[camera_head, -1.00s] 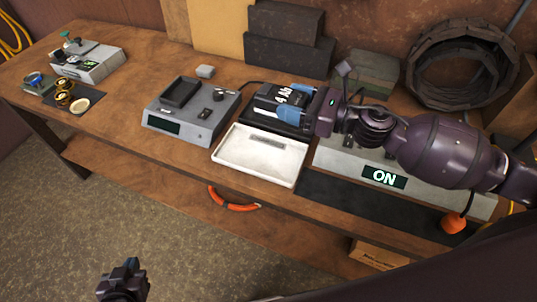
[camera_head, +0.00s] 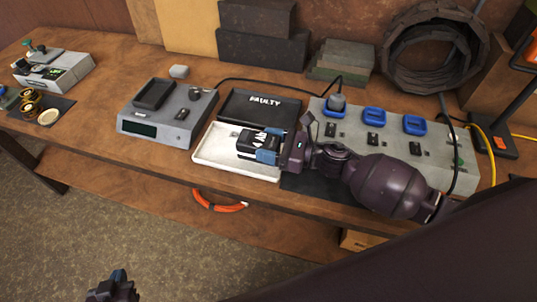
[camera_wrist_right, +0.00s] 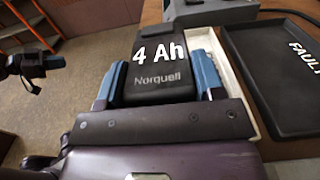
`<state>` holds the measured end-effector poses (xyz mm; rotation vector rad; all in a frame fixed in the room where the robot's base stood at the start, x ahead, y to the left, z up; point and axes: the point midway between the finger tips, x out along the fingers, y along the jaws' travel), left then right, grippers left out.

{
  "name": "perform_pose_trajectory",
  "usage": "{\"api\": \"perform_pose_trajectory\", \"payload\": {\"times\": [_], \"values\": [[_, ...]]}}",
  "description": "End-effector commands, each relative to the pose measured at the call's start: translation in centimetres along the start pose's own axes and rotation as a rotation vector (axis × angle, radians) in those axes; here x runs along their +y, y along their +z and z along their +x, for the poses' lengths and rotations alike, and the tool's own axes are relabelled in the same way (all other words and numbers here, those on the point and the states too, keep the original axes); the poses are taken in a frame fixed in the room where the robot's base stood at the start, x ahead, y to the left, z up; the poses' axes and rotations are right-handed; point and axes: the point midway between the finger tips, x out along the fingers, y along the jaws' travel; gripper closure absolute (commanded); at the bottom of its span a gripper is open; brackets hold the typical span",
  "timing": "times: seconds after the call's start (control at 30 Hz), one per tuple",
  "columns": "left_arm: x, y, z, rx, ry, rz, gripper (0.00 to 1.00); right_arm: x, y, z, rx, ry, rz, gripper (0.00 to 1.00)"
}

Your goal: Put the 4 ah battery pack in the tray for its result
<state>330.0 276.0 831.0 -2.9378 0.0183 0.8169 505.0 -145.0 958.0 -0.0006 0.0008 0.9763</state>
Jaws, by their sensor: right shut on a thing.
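The 4 Ah battery pack (camera_head: 250,141) is dark with white "4 Ah" lettering. My right gripper (camera_head: 267,147) is shut on it, with blue fingers on both sides, over the right part of the white tray (camera_head: 212,158). In the right wrist view the pack (camera_wrist_right: 160,75) reads "4 Ah Norquell" and sits between the fingers (camera_wrist_right: 160,82); the white tray (camera_wrist_right: 236,75) shows beside it. I cannot tell whether the pack touches the tray floor. The black tray marked FAULTY (camera_head: 262,101) lies behind and is empty. My left gripper (camera_head: 115,285) is low at the bottom left, away from the table.
A grey tester with a dark cradle and display (camera_head: 165,115) stands left of the trays. A long grey unit with blue sockets (camera_head: 395,140) stands at the right, partly behind my right arm. A cable runs behind the FAULTY tray. Dark blocks (camera_head: 262,45) stand at the back.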

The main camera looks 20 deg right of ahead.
Motion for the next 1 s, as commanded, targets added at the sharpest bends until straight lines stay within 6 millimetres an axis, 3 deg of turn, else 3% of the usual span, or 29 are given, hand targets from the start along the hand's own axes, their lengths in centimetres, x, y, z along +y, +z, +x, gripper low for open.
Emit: {"api": "perform_pose_trajectory", "payload": {"times": [0.4,0.9,0.93,1.0], "values": [[0.1,0.5,0.2,-0.002,0.0,0.0,1.0,0.0,-3.8,0.1,-0.003,0.001,0.0,0.83],[0.1,1.4,0.2,-0.012,-0.001,-0.001,1.0,0.0,-4.4,0.1,-0.003,0.001,-0.001,0.83],[0.1,1.3,0.2,-0.012,-0.001,-0.001,1.0,0.0,-4.5,0.0,0.0,0.001,-0.001,0.35],[0.1,1.3,0.2,-0.013,-0.001,-0.001,1.0,0.0,-4.4,0.0,0.0,0.001,-0.001,0.25]]}}
